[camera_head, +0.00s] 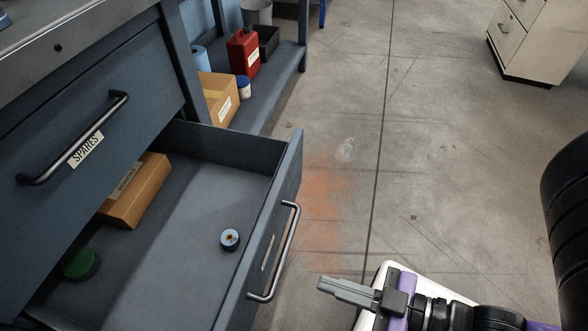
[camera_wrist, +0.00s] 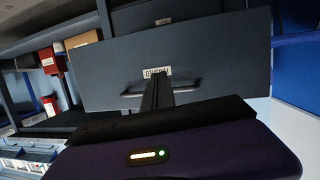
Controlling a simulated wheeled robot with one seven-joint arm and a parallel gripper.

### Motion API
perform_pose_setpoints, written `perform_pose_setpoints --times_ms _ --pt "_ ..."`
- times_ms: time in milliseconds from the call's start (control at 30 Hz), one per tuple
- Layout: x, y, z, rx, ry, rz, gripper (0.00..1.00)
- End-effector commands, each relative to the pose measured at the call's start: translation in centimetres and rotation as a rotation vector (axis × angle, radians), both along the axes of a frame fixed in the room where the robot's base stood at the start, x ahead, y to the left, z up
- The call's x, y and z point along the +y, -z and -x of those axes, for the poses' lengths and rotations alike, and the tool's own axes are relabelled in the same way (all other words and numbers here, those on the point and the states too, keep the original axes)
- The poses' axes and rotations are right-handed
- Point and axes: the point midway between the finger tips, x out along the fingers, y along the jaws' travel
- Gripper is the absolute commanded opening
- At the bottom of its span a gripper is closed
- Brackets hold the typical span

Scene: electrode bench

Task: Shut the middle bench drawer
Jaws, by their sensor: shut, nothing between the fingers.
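The middle bench drawer (camera_head: 276,237) stands pulled well out, with its dark front facing right in the head view. Its bar handle (camera_head: 288,250) runs along that front. Inside lie a brown cardboard box (camera_head: 137,190), a green round thing (camera_head: 82,264) and a small dark round part with a pale top (camera_head: 230,239). My gripper (camera_head: 322,284) is shut and empty, to the right of the drawer front and apart from the handle. In the wrist view the fingers (camera_wrist: 157,80) point at the labelled drawer front (camera_wrist: 200,60), overlapping its handle (camera_wrist: 185,88); contact cannot be told.
The upper drawer labelled SPARES (camera_head: 86,150) is shut. A low shelf (camera_head: 268,95) behind holds a red can (camera_head: 243,56) and a cardboard box (camera_head: 217,97). A pale cabinet (camera_head: 517,35) stands far right and a black tyre (camera_head: 567,210) nearer. The floor between is clear.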

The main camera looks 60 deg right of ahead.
Motion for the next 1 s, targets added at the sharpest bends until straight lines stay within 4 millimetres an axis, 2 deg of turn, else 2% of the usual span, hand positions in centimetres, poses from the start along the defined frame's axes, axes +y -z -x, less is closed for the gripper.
perform_pose_setpoints --times_ms 33,167,400,567,700,833,1000 --pt "-0.9 -1.7 0.0 0.005 -0.032 0.002 0.0" --pt "-4.3 -2.1 -0.2 0.009 -0.052 -0.121 0.0" --pt "-12.0 -3.6 -1.9 0.017 -0.001 -0.557 0.0" --pt "-16.5 -4.9 -2.7 0.025 0.046 -0.884 0.0" --pt "-19.8 -5.3 -2.4 0.036 0.091 -1.175 0.0" --pt "-21.2 -5.7 -1.6 0.053 0.117 -1.41 0.0" --pt "-20.8 -6.5 -1.5 0.083 0.111 -1.596 0.0"
